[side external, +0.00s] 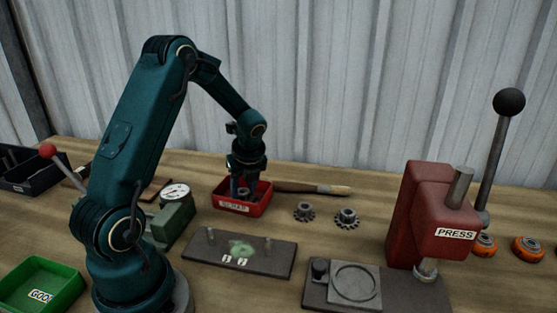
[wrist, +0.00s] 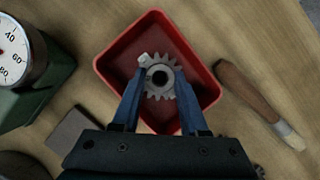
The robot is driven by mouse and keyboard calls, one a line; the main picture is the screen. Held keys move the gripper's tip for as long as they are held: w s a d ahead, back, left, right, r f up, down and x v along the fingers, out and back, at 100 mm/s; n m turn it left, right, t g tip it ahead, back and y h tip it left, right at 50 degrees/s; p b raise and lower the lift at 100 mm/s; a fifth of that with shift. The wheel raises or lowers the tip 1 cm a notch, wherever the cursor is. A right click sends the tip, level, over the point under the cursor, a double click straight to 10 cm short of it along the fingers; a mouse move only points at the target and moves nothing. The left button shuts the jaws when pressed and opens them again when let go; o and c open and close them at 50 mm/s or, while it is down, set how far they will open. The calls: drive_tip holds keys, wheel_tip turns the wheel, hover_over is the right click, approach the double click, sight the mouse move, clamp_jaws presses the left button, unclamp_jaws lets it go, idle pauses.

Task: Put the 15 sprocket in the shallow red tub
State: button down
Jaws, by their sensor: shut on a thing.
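The shallow red tub (side external: 261,200) stands on the bench behind the dark plate, with a white label on its front that I cannot read surely. In the wrist view the tub (wrist: 103,68) surrounds a grey toothed sprocket (wrist: 170,70). My gripper (wrist: 158,82) is shut on this sprocket, its blue fingers on either side of the hub. A small pale tag shows at the sprocket's upper left; no number is legible. In the side view my gripper (side external: 244,190) points down into the tub. I cannot tell whether the sprocket touches the tub floor.
Two other sprockets (side external: 304,212) (side external: 346,218) lie right of the tub. A brush (side external: 310,188) lies behind them. A dial gauge (side external: 175,194) on a green block stands left. A dark plate with pegs (side external: 205,246) lies in front. A red press (side external: 430,220) stands right, and a green tub (side external: 70,290) front left.

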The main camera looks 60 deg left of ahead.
drive_tip(key=shift+c, duration=2.2)
unclamp_jaws()
drive_tip(key=shift+f, duration=0.15)
drive_tip(key=shift+r, duration=0.35)
drive_tip(key=v, duration=1.2)
drive_tip(key=s+d+r+n+t+h, duration=0.1)
drive_tip(key=s+d+n+t+h, duration=0.1)
drive_tip(key=s+d+n, duration=0.3)
drive_tip(key=s+d+r+n+t+h, duration=0.1)
drive_tip(key=s+d+n, duration=0.5)
drive_tip(key=d+n, duration=0.7)
drive_tip(key=shift+d+r+n+t+h, duration=0.3)
drive_tip(key=shift+n+t+h, duration=0.4)
drive_tip(key=shift+t, duration=0.4)
